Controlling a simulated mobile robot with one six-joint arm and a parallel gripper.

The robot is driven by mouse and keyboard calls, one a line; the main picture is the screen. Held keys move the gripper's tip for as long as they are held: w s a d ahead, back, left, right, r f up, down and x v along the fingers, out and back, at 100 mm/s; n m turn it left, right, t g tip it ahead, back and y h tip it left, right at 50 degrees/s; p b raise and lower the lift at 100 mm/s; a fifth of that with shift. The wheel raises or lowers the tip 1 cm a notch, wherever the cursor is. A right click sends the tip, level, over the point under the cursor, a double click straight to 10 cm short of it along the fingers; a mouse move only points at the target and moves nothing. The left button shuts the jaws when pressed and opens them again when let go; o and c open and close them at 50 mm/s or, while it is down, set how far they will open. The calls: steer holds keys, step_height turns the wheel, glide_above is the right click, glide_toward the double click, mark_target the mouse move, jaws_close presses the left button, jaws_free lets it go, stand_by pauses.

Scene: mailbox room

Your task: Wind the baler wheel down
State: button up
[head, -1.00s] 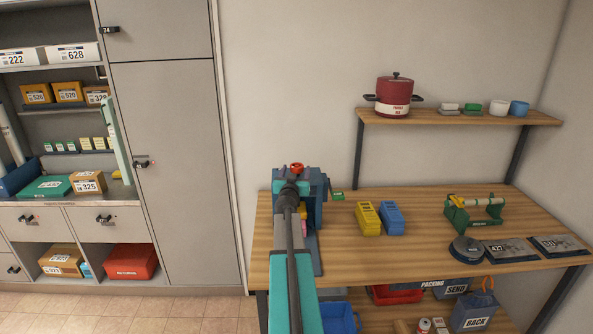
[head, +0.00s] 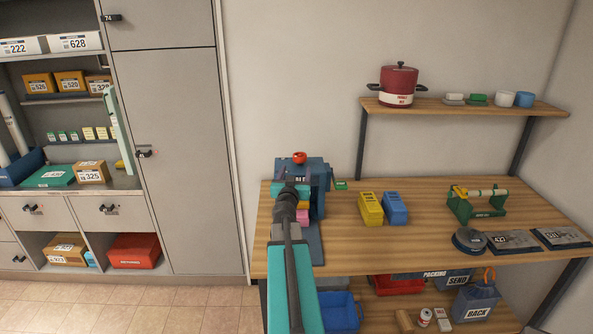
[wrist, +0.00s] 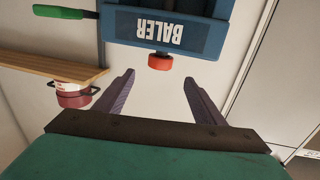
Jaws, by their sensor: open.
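The blue baler (head: 316,172) stands at the left end of the wooden table, its lettering partly hidden by my arm. A red knob (head: 299,157) tops it. A crank with a green handle (head: 341,185) sticks out on its right side; I cannot make out a full wheel. In the wrist view, which is upside down, the baler's lettered front (wrist: 165,32), the red knob (wrist: 160,62) and the green handle (wrist: 62,12) show. My gripper (wrist: 160,85) is open and empty, with the knob beyond and between its fingertips, apart from them.
Yellow (head: 370,208) and blue (head: 395,208) boxes stand right of the baler. A green roller stand (head: 476,203) and grey parcels are farther right. A shelf (head: 460,106) with a red pot (head: 399,86) hangs above. Tall grey cabinets (head: 180,160) stand at left.

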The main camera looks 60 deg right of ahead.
steer(key=shift+s+a, duration=0.3)
steer(key=shift+a, duration=0.25)
